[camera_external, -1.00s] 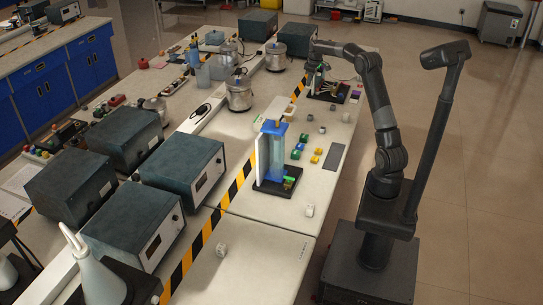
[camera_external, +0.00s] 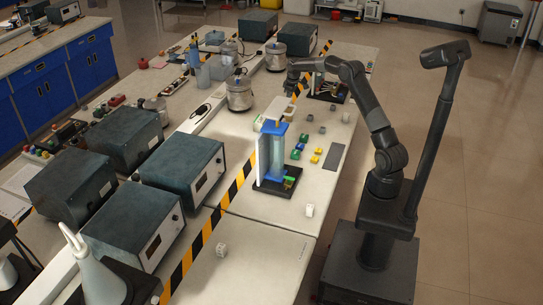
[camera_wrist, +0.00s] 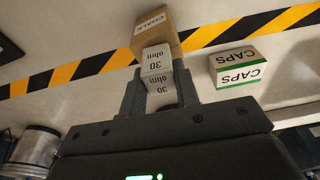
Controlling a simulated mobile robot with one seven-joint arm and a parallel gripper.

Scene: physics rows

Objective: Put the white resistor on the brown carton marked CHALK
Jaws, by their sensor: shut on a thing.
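My gripper (camera_wrist: 158,88) is shut on the white resistor (camera_wrist: 157,62), a pale block marked "30 ohm", with one finger on each side of it. The brown carton (camera_wrist: 155,22) marked CHALK is just beyond the resistor in the wrist view. The resistor hides part of the carton's near side. I cannot tell whether the two touch. In the external view my gripper (camera_external: 292,82) is over the far part of the bench, left of the dark rack. The resistor and the carton cannot be made out clearly there.
A white and green CAPS box (camera_wrist: 238,68) lies right of the carton. Black and yellow tape (camera_wrist: 75,67) runs along the bench. Metal pots (camera_external: 240,94) stand left of my gripper. A blue-topped column (camera_external: 275,155) and small coloured blocks (camera_external: 299,147) are nearer the camera.

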